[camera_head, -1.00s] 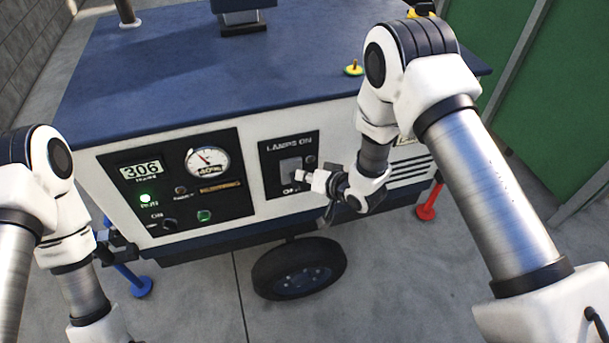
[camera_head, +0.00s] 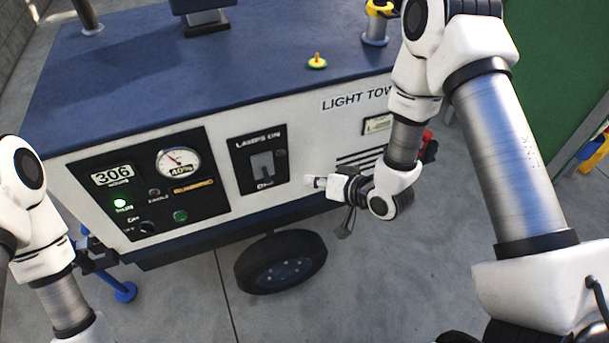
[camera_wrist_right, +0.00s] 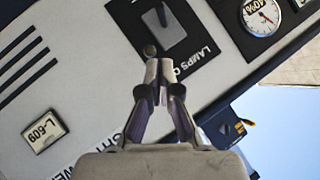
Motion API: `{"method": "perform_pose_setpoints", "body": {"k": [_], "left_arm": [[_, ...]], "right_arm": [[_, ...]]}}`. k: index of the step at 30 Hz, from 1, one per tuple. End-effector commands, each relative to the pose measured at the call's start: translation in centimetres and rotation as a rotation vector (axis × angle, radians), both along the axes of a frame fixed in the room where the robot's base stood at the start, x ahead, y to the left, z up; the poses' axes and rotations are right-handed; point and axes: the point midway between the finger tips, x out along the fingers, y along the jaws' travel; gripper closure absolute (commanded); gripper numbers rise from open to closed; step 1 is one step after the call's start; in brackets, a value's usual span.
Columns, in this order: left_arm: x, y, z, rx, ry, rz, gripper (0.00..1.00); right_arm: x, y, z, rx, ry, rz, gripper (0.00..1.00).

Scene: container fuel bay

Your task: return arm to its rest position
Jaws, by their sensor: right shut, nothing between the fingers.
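My right gripper (camera_head: 314,182) is shut and empty, in front of the light tower's white front face (camera_head: 222,205), just right of the black lamp panel. In the right wrist view its two fingertips (camera_wrist_right: 158,72) meet, with the lamp panel (camera_wrist_right: 165,30) beyond them. The lamp panel (camera_head: 240,190), marked LAMPS ON, carries a grey rocker switch (camera_head: 262,166). My right arm reaches in from the right of the head view. My left arm is at the left edge; its gripper (camera_head: 85,255) is small and dark there, and its fingers cannot be made out.
A gauge panel (camera_head: 95,205) with a lit green lamp and a dial (camera_head: 179,163) is at the left of the face. The blue top (camera_head: 150,90) bears a yellow-green knob (camera_head: 317,62). A wheel (camera_head: 281,262) is below. Green doors (camera_head: 565,70) stand at the right.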

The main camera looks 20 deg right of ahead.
Motion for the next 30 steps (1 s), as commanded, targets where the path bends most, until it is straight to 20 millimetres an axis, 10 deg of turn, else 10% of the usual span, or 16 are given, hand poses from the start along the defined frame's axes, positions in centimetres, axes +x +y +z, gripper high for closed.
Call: {"method": "perform_pose_setpoints", "body": {"k": [17,24,30], "left_arm": [[0.0,0.0,0.1,0.000,0.000,0.000,0.60],[0.0,0.0,0.4,0.000,0.000,0.000,0.60],[0.0,0.0,0.4,0.000,0.000,0.000,0.60]], "right_arm": [[-1.4,0.4,-2.1,-0.006,0.049,0.011,1.00],[-14.6,-1.1,-13.2,-0.226,0.481,-0.008,1.00],[-25.4,-5.1,-15.7,-0.515,0.837,0.065,1.00]]}}
